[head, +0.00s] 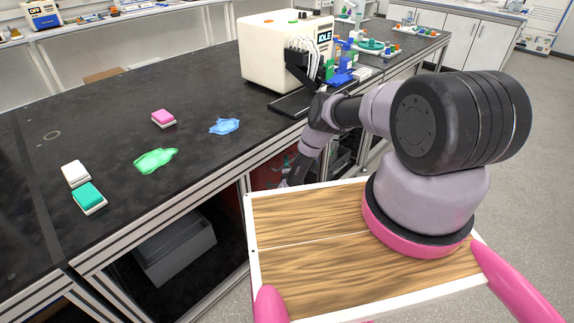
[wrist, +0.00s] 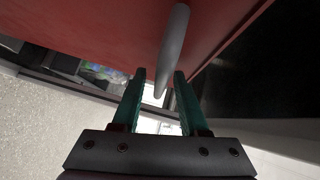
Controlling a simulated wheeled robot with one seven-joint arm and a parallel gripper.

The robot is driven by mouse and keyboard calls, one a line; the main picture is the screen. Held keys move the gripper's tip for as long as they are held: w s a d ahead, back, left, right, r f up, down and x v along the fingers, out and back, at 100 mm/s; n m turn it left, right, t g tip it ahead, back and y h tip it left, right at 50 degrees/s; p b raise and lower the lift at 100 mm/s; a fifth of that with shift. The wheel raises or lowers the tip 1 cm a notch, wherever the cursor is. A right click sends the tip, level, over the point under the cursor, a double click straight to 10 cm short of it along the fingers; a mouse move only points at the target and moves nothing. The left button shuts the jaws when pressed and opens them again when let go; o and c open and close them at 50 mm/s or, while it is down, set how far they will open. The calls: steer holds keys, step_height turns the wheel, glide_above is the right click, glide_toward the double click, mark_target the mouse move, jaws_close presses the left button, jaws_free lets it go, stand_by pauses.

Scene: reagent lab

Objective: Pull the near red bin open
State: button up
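The red bin (head: 262,176) is under the black bench in the head view, mostly hidden by my arm and my wooden-topped base. In the wrist view its red front (wrist: 100,30) fills the top of the picture. A grey bar handle (wrist: 172,50) runs along that front. My gripper (wrist: 160,73) has two teal fingers, spread apart, with the lower part of the handle showing between their tips. I see a gap beside the handle, so the fingers do not look closed on it; exact contact is unclear. In the head view the fingers are small and partly hidden.
The bench (head: 110,130) stands close to my base. On it are sponges, green and blue spills, and a white machine (head: 285,50) reading IDLE. An open grey bin (head: 175,250) is under the bench at left. The floor (head: 535,180) at right is clear.

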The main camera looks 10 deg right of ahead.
jaws_close()
stand_by(1.2)
